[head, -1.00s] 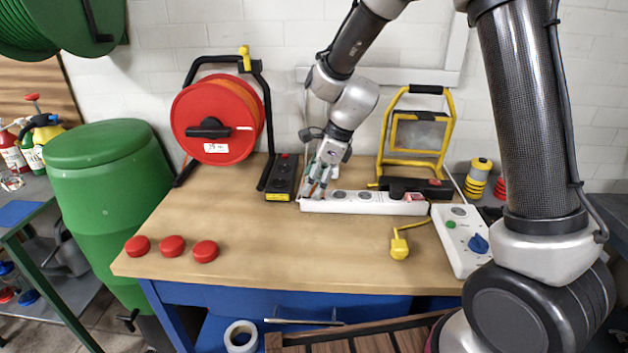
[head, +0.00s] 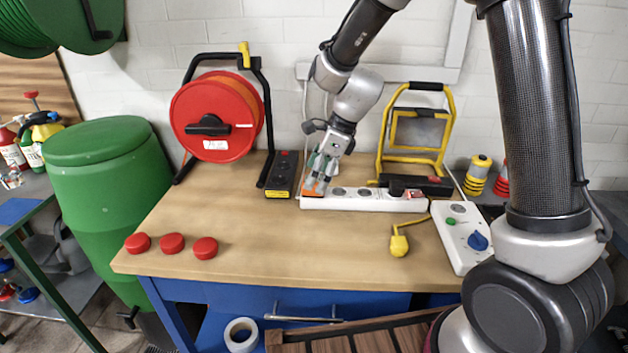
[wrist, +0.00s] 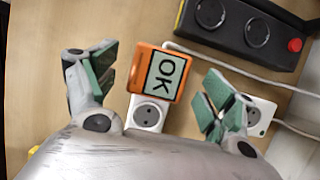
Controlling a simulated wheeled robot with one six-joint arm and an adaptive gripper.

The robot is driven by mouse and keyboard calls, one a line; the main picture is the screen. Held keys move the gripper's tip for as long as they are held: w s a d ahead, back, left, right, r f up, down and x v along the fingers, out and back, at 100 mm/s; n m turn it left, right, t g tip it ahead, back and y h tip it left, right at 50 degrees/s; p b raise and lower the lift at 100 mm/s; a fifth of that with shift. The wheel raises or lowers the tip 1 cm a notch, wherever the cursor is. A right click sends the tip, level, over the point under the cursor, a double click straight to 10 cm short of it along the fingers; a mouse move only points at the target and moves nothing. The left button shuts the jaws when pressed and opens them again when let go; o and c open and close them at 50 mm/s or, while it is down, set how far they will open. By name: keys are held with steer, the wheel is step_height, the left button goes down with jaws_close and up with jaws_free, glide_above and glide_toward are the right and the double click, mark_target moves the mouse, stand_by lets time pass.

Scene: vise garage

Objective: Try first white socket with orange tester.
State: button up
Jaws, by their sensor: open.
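The orange tester (wrist: 153,74) sits on the left end of the white power strip (head: 375,204), over its first socket position. It also shows in the head view (head: 312,188). Its screen reads "OK". Beside the tester a bare white socket (wrist: 148,113) of the strip shows in the wrist view. My gripper (wrist: 157,92) is open, with its green-padded fingers on either side of the tester and apart from it. In the head view my gripper (head: 322,178) hangs just above the tester and hides part of it.
A black socket strip (head: 283,175) with a red switch lies left of the white strip. A red cable reel (head: 217,117) and a yellow work lamp (head: 416,140) stand behind. A yellow plug (head: 399,245) and three red caps (head: 171,244) lie in front. The bench's front middle is clear.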

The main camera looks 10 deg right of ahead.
steer(key=v, duration=1)
steer(key=s+d+r+n+t+h, duration=0.1)
steer(key=s+d+r+n+h, duration=0.1)
steer(key=s+d+n, duration=0.8)
steer(key=s+d+r+n+t+h, duration=0.2)
steer(key=s+d+r+n, duration=0.3)
steer(key=s+d+n, duration=0.5)
steer(key=s+d, duration=0.2)
steer(key=s, duration=0.2)
steer(key=shift+s+r+t, duration=0.2)
steer(key=shift+s+t, duration=0.1)
steer(key=shift+o, duration=0.3)
steer(key=shift+d, duration=0.15)
